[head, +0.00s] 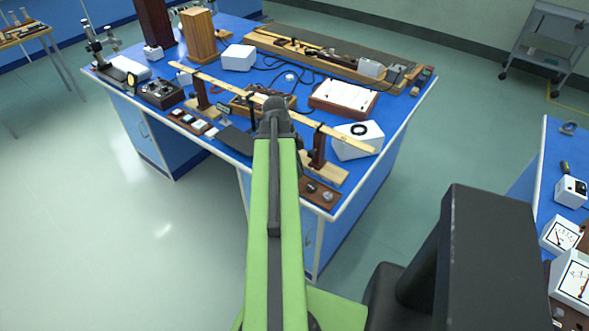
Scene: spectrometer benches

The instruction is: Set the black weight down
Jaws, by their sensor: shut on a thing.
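My green arm reaches up the middle of the head view, out over the blue bench (222,166). It ends there in a dark joint. My gripper is hidden behind the arm, so its fingers and anything between them do not show. I cannot make out a black weight for certain. A long wooden beam (222,84) runs across the bench on two dark red stands (318,147). The arm's dark end overlaps the beam's middle in the picture; whether they touch cannot be told.
A brown board with small metal pieces (319,194) lies at the near edge. A white block (350,146) with a black ring (361,129) stands right. A black plate (237,140) lies left of my arm. Meters (559,235) stand on the right bench. The floor at left is clear.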

